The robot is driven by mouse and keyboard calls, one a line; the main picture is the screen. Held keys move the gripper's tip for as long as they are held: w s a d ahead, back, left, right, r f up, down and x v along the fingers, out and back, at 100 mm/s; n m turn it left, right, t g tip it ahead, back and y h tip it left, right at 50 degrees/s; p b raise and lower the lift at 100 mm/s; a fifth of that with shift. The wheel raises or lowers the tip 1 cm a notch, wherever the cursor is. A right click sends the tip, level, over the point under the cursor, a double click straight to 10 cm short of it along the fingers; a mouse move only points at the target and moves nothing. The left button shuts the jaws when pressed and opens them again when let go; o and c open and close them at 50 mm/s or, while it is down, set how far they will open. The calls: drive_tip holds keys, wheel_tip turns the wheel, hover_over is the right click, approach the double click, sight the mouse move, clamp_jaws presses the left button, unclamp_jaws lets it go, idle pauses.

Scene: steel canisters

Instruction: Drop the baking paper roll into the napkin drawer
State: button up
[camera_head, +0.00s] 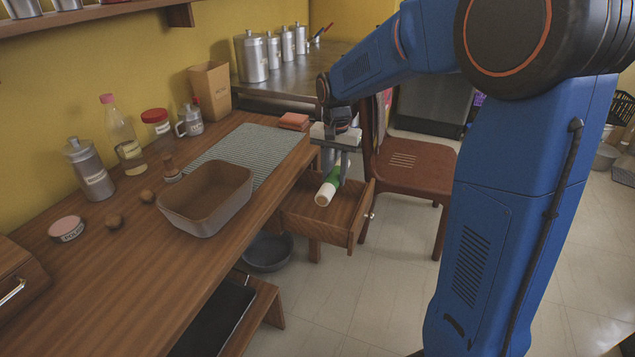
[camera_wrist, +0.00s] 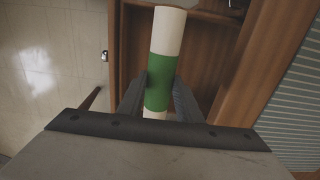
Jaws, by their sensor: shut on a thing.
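The baking paper roll (camera_head: 326,191) is a cream tube with a green band. My gripper (camera_head: 341,165) is shut on it at the green band, over the open napkin drawer (camera_head: 336,233). In the wrist view the roll (camera_wrist: 168,33) lies between the two fingers of my gripper (camera_wrist: 160,92), with the wooden drawer (camera_wrist: 204,68) beneath it. The drawer is pulled out from the table's right side. I cannot tell how far the roll is above the drawer floor. Part of the drawer's inside is hidden by the roll and gripper.
A wooden chair (camera_head: 412,164) stands just behind and right of the drawer. On the table are a brown bin (camera_head: 203,207), a striped mat (camera_head: 262,150) and a small orange stack (camera_head: 294,120). A dark basin (camera_head: 268,252) is on the floor below. Floor right of the drawer is clear.

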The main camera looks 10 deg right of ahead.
wheel_tip(320, 180, down, 10)
drive_tip(key=shift+r, duration=0.15)
idle(0.4)
drive_tip(key=shift+f, duration=0.6)
drive_tip(key=o, duration=1.1)
